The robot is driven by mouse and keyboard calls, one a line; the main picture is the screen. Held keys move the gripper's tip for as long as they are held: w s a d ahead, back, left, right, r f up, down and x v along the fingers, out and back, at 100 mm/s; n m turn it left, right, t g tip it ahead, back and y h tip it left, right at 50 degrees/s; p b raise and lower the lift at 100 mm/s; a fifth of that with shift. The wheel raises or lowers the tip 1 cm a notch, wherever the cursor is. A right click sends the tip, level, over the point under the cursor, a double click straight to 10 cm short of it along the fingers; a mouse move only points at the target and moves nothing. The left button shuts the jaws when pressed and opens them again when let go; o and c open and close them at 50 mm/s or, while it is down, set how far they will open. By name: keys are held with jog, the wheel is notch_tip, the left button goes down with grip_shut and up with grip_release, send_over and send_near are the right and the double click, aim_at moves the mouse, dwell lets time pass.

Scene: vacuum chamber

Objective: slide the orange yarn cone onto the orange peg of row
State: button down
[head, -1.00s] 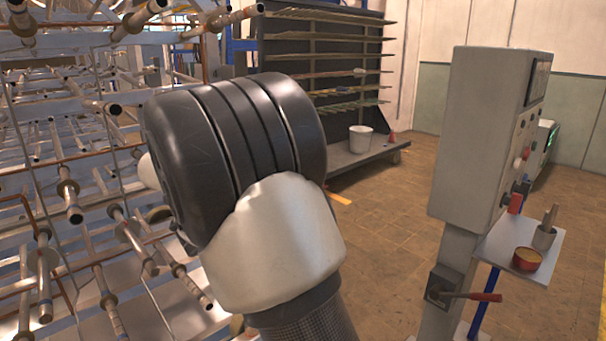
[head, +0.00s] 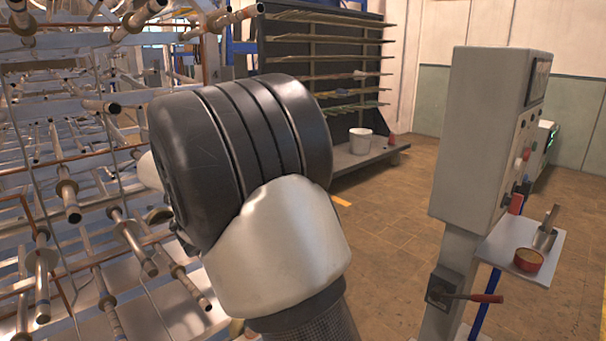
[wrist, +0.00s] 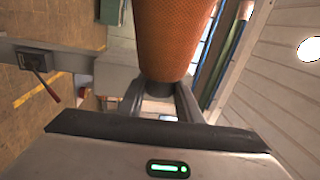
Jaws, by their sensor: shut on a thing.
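The orange yarn cone (wrist: 175,38) shows in the wrist view at the top middle, standing out beyond the fingers with its upper part cut off by the frame. My gripper (wrist: 160,88) is shut on its near end. In the head view my own arm fills the middle and hides the gripper and the cone. The peg rack (head: 75,190) with many metal pegs fills the left of the head view. I cannot tell any peg there as the orange one.
A grey control box (head: 485,140) on a post stands at the right, with a small shelf (head: 545,250) carrying a red bowl (head: 528,260) and a tilted metal cup (head: 544,238). A dark shelf unit (head: 325,60) with a white bucket (head: 360,140) stands behind. The floor between is clear.

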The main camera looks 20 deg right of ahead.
jog(key=shift+w+r, duration=0.1)
jog(key=shift+w, duration=0.05)
jog(key=shift+w+a+f+b, duration=0.15)
jog(key=shift+w+a, duration=0.15)
jog(key=shift+w, duration=0.45)
jog(key=shift+w+a+b, duration=0.2)
jog(key=shift+w+a, duration=0.05)
jog(key=shift+w, duration=0.45)
jog(key=shift+w+a+f+b, duration=0.15)
jog(key=shift+w+a, duration=0.15)
jog(key=shift+w, duration=0.45)
jog(key=shift+r, duration=0.1)
jog(key=shift+b, duration=1)
dwell(0.6)
jog(key=shift+w+a+f, duration=0.1)
jog(key=shift+w+a, duration=0.2)
jog(key=shift+w, duration=0.45)
jog(key=shift+w+a+f, duration=0.1)
jog(key=shift+w+a, duration=0.15)
jog(key=shift+w, duration=0.55)
jog(key=shift+w+a+f, duration=0.1)
jog(key=shift+w+a, duration=0.2)
jog(key=shift+w, duration=0.45)
jog(key=shift+w+p, duration=0.1)
jog(key=shift+p, duration=0.2)
